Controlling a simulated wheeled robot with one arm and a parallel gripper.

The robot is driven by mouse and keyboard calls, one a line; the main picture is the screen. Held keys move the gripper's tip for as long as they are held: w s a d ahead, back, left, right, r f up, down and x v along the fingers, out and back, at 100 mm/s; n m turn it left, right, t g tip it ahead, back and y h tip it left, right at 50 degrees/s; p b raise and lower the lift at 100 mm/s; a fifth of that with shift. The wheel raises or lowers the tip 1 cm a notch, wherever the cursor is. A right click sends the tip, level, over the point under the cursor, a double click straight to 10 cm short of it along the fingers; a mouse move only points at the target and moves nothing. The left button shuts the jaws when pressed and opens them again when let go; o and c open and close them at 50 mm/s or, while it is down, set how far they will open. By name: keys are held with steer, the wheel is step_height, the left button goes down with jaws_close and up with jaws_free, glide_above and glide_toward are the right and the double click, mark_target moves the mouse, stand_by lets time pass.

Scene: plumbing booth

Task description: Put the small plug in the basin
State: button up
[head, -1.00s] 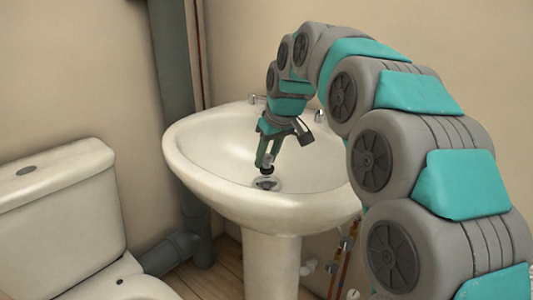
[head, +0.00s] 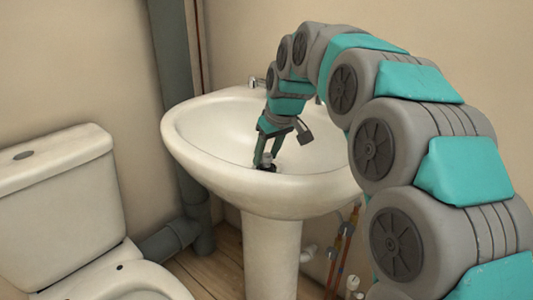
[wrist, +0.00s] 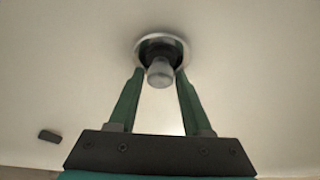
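The small plug has a grey knob (wrist: 159,74) and a dark lower body. In the wrist view it sits within the shiny drain ring (wrist: 141,48); in the head view the plug (head: 267,158) is low in the white basin (head: 210,183), at the drain. My gripper (wrist: 160,72) is open, with its two green fingers on either side of the knob and gaps between them and it. In the head view my gripper (head: 266,162) reaches down into the basin from above. The plug's underside is hidden.
A tap (head: 258,83) stands on the basin's back rim. A small dark slot (wrist: 49,136) shows in the basin wall. A white toilet (head: 60,205) stands at left, with a grey waste pipe (head: 176,240) between it and the pedestal (head: 271,255).

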steer(key=o, duration=0.3)
steer(key=shift+r, duration=0.1)
steer(key=v, duration=0.7)
steer(key=shift+s+d+r, duration=0.15)
steer(key=shift+r, duration=0.15)
